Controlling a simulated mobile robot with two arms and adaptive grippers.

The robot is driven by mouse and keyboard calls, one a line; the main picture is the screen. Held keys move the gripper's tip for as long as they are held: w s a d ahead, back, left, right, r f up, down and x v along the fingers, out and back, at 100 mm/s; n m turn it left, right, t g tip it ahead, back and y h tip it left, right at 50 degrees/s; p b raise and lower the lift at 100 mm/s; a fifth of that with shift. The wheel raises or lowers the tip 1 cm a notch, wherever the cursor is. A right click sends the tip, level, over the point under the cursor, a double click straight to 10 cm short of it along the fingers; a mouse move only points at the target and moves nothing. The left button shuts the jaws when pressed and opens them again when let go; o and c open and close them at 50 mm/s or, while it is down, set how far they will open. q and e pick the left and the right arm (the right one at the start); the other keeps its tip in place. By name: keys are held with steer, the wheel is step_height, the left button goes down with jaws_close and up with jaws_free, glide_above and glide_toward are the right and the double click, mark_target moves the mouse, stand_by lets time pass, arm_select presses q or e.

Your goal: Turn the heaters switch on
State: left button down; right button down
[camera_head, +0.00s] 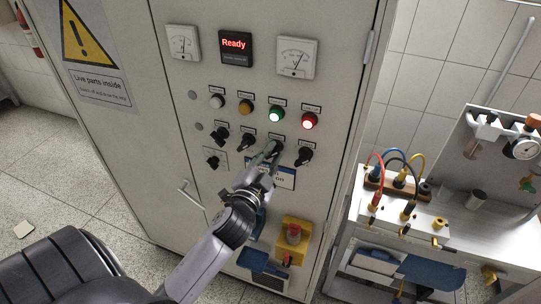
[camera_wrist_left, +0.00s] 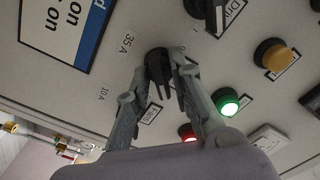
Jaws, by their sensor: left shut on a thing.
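A black rotary knob (camera_head: 278,146), third from the left in the upper knob row, sits below the lit green lamp. My left gripper (camera_head: 269,152) is at this knob on the cabinet front. In the left wrist view, its two fingers (camera_wrist_left: 165,75) are shut around the black knob (camera_wrist_left: 157,62). A knob at the upper right has a label that seems to read "Drive" (camera_wrist_left: 231,14). My right gripper is not in view.
The grey cabinet (camera_head: 150,130) has gauges and a red "Ready" display (camera_head: 235,46). Other knobs (camera_head: 303,156) sit close beside my gripper. A yellow box with a red button (camera_head: 293,233) is below. A bench with cables (camera_head: 470,240) stands at the right.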

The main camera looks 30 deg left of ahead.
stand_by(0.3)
arm_select(q)
steer(key=c, duration=1.7)
jaws_free()
steer(key=v, duration=1.2)
steer(key=shift+r, duration=0.1)
